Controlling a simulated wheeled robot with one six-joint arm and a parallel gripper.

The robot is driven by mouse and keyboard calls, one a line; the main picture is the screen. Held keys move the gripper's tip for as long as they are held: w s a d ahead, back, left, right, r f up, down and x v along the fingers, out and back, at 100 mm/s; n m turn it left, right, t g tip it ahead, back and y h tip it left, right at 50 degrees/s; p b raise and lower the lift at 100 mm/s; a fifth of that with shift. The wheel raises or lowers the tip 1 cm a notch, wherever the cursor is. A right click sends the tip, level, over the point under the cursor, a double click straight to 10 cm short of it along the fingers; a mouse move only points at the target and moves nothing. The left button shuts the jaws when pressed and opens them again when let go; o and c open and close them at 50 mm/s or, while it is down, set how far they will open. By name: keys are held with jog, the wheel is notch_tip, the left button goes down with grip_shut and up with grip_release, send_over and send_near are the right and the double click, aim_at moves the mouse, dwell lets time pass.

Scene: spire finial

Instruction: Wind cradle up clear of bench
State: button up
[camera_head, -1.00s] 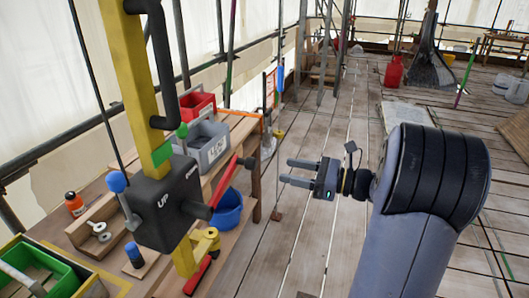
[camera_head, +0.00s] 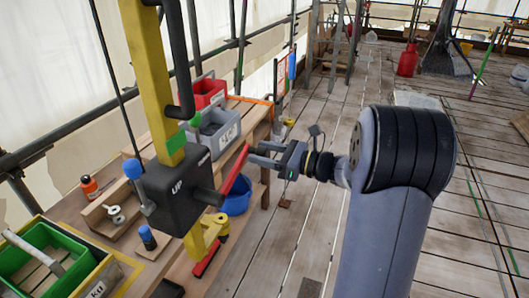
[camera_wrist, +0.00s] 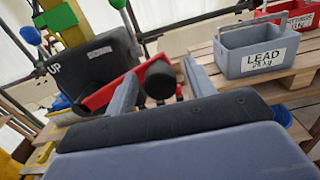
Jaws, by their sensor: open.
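A black winch box (camera_head: 184,192), marked UP, sits on a yellow post (camera_head: 149,80). Its red crank arm (camera_head: 235,172) slants up to the right; the winch and crank also show in the wrist view (camera_wrist: 98,98). The crank's black round grip (camera_wrist: 160,78) shows between my fingers in the wrist view. My gripper (camera_head: 256,153) is open at the crank's upper end; I cannot tell whether it touches. A green bin in a yellow-edged tray (camera_head: 108,272) is at the lower left; I cannot tell whether this is the cradle.
A grey LEAD bin (camera_wrist: 258,48) and a red bin (camera_head: 208,93) stand on the wooden bench behind the winch. A blue bucket (camera_head: 238,196) is beside the bench. A blue-knobbed lever (camera_head: 132,169) is on the winch's left. The plank floor at right is mostly clear.

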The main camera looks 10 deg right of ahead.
jog(key=shift+c, duration=0.4)
grip_shut()
jog(key=shift+r, duration=0.1)
